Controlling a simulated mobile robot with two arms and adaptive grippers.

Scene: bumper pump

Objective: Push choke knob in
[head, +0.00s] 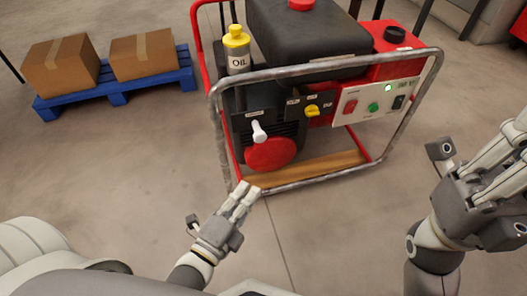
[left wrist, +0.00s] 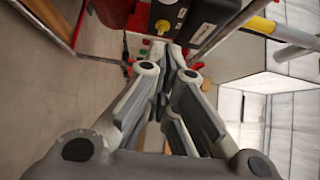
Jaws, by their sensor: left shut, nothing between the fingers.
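A generator (head: 335,73) with a black engine block stands in a tubular frame in the head view. On its front are a white knob (head: 258,131) that sticks out below a small label and a yellow knob (head: 311,111) further right. The labels are too small to read, so I cannot tell for sure which is the choke knob. My left gripper (head: 243,190) is shut and empty, below and in front of the frame, apart from both knobs. Its closed fingers (left wrist: 168,52) fill the middle of the left wrist view. My right gripper (head: 508,140) is at the right edge, partly cut off.
The frame's front bar (head: 310,179) and side tubes surround the engine. A red round cover (head: 270,154) lies below the white knob. A yellow-capped oil bottle (head: 237,50) stands at left. Two boxes sit on a blue pallet (head: 117,86). The floor in front is clear.

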